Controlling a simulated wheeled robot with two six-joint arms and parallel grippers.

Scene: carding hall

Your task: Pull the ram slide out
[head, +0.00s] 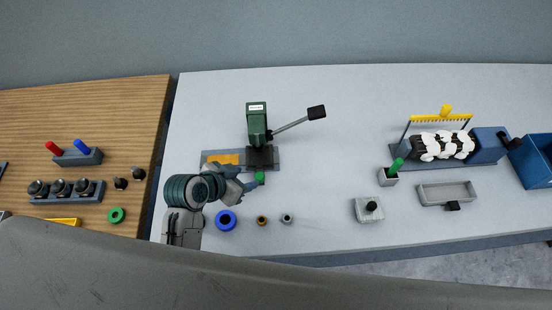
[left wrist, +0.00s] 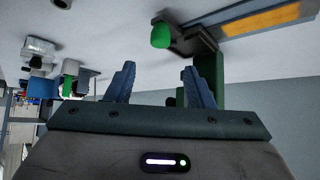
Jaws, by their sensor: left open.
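A dark green press (head: 257,120) with a black-knobbed lever stands on a grey base (head: 269,163) on the white table. A dark block (head: 262,155) at its foot, which looks like the ram slide, carries a green knob (head: 260,177) on its near side. My left gripper (head: 250,184) is open and close to the green knob. In the left wrist view my left gripper (left wrist: 160,78) shows two spread blue fingers with nothing between them. The green knob (left wrist: 161,36) appears beyond and above the fingertips, apart from them. My right gripper is in neither view.
A blue ring (head: 226,220) and two small bushings (head: 262,220) lie in front of the press. A wooden table (head: 120,110) is at left.

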